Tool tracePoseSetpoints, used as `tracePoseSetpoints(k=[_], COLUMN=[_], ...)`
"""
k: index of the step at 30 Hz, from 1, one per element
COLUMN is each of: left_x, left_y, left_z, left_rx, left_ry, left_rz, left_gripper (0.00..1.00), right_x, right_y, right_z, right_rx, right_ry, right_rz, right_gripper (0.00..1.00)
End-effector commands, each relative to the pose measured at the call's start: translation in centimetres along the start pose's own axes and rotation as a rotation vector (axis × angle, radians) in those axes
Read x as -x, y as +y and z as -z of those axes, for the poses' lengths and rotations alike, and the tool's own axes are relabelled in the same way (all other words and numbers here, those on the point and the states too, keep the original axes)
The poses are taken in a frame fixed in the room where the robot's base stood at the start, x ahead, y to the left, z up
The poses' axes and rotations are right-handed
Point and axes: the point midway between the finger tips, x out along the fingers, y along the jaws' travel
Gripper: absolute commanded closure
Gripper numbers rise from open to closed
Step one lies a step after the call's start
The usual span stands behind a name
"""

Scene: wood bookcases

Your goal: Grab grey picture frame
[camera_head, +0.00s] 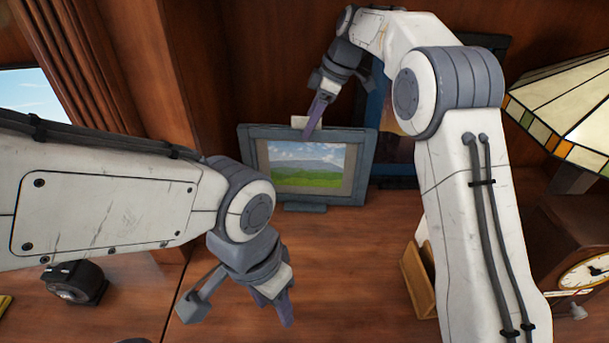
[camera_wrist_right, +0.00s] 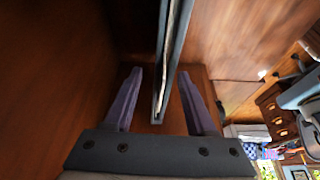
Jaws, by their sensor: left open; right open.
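The grey picture frame (camera_head: 305,163) with a green landscape stands upright on the wooden surface, near the back wall. In the right wrist view the frame (camera_wrist_right: 162,85) shows edge-on between the two spread fingers of my right gripper (camera_wrist_right: 160,74), with gaps on both sides. My left gripper (camera_head: 274,306) hangs open and empty over the surface, in front of and below the frame.
A blue-edged frame (camera_head: 375,130) stands behind, partly hidden by my right arm. A stained-glass lamp (camera_head: 565,105) and a wooden clock (camera_head: 575,250) stand at right. A wooden holder (camera_head: 418,280) is beside my right arm. A dark device (camera_head: 75,283) sits at left.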

Motion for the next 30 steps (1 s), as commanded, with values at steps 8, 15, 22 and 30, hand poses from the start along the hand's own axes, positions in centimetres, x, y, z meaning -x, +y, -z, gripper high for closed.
tracePoseSetpoints(k=[8,15,22,30], left_x=[-0.3,-0.4,-0.4,-0.4], left_y=[0.0,0.0,0.0,0.0], left_z=[0.0,0.0,0.0,0.0], left_rx=[0.000,0.000,0.000,0.000], left_ry=[0.000,0.000,0.000,0.000], left_rz=[0.000,0.000,0.000,0.000], left_gripper=[0.50,0.50,0.50,0.50], right_x=[-3.4,-5.4,-5.4,-5.6], right_y=[-0.2,-0.1,-0.1,-0.1], right_z=[-0.1,-0.1,-0.1,-0.2], right_rx=[-0.001,0.000,0.000,-0.001], right_ry=[0.000,0.000,0.001,0.000], right_rz=[0.003,0.000,-0.001,0.000], right_gripper=[0.44,0.44,0.44,0.44])
